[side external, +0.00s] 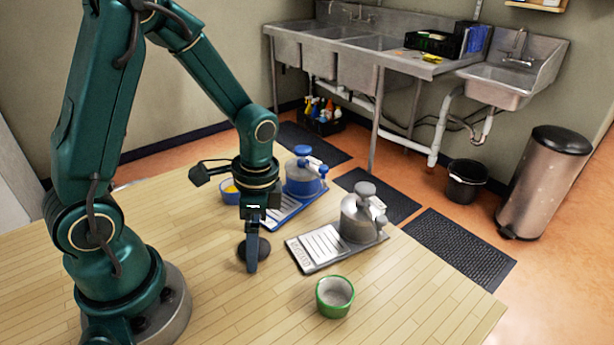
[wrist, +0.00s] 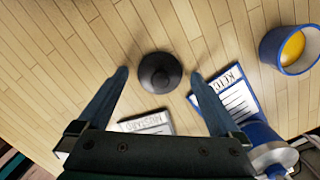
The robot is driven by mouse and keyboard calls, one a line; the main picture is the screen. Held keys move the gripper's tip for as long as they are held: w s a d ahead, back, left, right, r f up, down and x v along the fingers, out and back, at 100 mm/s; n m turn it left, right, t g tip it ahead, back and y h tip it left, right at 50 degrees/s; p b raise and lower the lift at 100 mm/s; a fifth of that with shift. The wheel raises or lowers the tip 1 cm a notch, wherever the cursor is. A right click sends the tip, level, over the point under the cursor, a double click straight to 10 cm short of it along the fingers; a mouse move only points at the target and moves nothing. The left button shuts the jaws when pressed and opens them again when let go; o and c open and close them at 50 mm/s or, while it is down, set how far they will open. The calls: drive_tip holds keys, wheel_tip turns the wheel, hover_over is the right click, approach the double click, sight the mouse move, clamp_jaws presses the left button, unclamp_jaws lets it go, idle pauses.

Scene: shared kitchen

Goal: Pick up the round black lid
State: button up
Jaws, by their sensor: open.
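The round black lid (side external: 241,247) lies on the wooden table, partly hidden behind my gripper's fingers in the side view. In the wrist view the lid (wrist: 159,72) shows whole, a dark disc with a raised knob at its centre. My gripper (side external: 252,266) points down over the lid, with its fingers low near the table. In the wrist view my gripper (wrist: 159,76) is open, with one finger on each side of the lid and clear gaps between. Nothing is held. I cannot tell the exact height of the fingertips over the table.
A blue cup with yellow contents (side external: 229,193) and a blue pump container (side external: 302,178) stand behind my gripper. A grey pump container (side external: 358,222) stands on a grey labelled tray (side external: 306,262) to the right. A green cup (side external: 334,297) stands in front. The table's front left is clear.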

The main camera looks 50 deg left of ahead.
drive_tip(key=c, duration=1.3)
